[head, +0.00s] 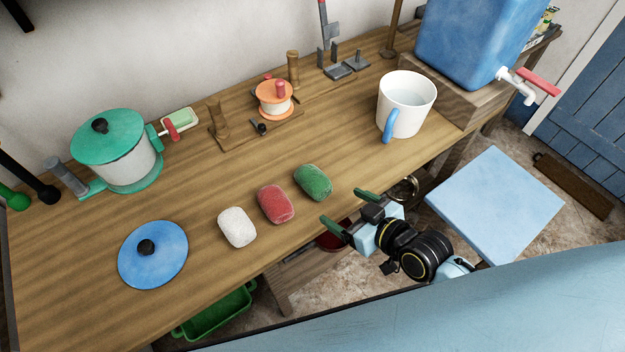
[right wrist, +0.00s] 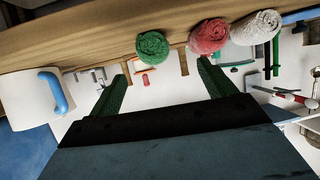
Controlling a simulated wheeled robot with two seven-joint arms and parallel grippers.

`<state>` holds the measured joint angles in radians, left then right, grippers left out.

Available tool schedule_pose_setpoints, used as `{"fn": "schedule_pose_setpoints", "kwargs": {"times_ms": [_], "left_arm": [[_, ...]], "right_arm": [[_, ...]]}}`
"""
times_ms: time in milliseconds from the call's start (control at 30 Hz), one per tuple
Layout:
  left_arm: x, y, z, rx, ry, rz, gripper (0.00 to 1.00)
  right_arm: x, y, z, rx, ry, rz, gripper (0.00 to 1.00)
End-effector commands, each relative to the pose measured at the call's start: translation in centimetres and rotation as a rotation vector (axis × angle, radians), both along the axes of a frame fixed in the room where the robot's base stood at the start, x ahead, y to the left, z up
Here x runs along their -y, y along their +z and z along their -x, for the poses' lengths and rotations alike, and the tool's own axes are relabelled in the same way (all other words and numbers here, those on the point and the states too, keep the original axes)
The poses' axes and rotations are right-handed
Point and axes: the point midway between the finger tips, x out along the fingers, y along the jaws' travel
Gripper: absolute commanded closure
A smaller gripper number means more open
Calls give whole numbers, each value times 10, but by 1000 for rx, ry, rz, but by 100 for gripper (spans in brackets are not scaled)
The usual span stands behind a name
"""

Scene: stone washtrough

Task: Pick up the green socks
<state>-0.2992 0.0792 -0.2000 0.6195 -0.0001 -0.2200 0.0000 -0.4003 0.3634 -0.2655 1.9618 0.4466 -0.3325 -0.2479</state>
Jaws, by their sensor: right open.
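The green socks (head: 313,181) are a rolled bundle on the wooden table, at the right end of a row with red socks (head: 276,203) and white socks (head: 237,227). My right gripper (head: 345,208) is open and empty just off the table's front edge, on the near side of the green socks and apart from them. In the right wrist view the green socks (right wrist: 152,47) show beyond the gap between the open fingers. The red socks (right wrist: 208,37) are near the other finger there. My left gripper is not in view.
A white mug with a blue handle (head: 406,103) stands right of the socks. A blue lid (head: 153,254) lies to the left, with a green-lidded pot (head: 113,148) behind. A light blue stool (head: 495,205) stands on the right.

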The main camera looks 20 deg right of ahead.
Motion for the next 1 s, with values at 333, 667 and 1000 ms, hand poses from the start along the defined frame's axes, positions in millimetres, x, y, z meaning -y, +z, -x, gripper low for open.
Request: {"fn": "schedule_pose_setpoints", "kwargs": {"times_ms": [333, 667, 1000], "left_arm": [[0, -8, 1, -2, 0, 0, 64], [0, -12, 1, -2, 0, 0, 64], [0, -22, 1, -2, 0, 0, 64]], "right_arm": [[-16, -18, -44, 32, -7, -12, 17], [-30, -31, -74, 28, -5, -10, 17], [-43, -48, -113, 28, -6, -11, 17]]}}
